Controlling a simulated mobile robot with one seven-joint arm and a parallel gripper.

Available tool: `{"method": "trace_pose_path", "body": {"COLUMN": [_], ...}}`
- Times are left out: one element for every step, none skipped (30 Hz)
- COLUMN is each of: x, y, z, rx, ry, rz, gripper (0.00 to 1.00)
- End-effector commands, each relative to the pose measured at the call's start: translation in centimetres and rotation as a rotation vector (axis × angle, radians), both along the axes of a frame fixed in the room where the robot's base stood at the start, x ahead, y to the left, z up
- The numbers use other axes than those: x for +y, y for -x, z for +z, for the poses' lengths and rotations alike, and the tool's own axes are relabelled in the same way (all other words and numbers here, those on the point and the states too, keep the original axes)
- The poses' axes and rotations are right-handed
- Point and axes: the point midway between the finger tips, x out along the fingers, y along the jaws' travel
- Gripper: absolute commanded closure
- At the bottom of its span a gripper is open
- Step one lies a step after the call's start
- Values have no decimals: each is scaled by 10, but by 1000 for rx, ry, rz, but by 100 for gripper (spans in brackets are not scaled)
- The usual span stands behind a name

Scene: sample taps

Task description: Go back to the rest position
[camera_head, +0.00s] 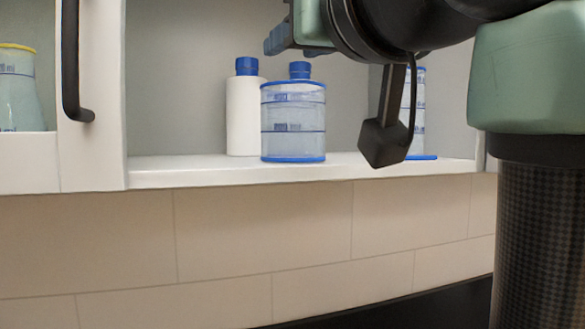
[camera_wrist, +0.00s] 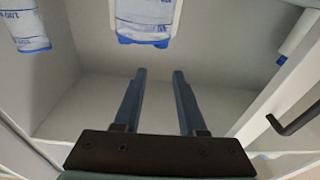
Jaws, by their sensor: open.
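My gripper (camera_wrist: 159,90) is open in the wrist view, its two dark blue-grey fingers apart with nothing between them. In the head view my gripper (camera_head: 282,38) shows only partly at the top, in front of the open cupboard and above the bottles. My wrist and arm hide the upper right of that view. A clear bottle with a blue cap and blue bands (camera_head: 293,122) stands upright on the cupboard shelf (camera_head: 225,172), apart from my gripper. It appears to be the clear bottle (camera_wrist: 147,20) beyond my fingertips in the wrist view.
A white bottle (camera_head: 241,118) stands left of the clear one. Another clear bottle (camera_head: 419,110) is partly hidden behind my wrist. A cupboard door with a black handle (camera_head: 72,70) stands at left, with a yellow-rimmed flask (camera_head: 20,90) beyond it. Tiled wall (camera_head: 260,230) lies below.

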Motion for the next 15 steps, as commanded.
{"method": "trace_pose_path", "body": {"x": [4,5,6,7,7,7,8,8,8,8,7,8,7,7,7], "y": [-4,-5,-5,-4,-2,1,5,8,15,20,27,36,43,50,61], "z": [-12,-15,-21,-25,-29,-34,-39,-44,-49,-54,-58,-64,-67,-71,-75], "rx": [-45,-78,-123,-156,-189,-231,-263,-294,-336,-367,-397,-438,-468,-495,-530], "ry": [-31,-48,-69,-84,-98,-115,-127,-137,-148,-156,-163,-169,-172,-174,-174], "rz": [-3,-12,-25,-35,-48,-66,-78,-93,-113,-128,-145,-166,-182,-197,-218], "gripper": [60,60,60,60,60,60,60,60,60,60,60,60,60,60,60]}}
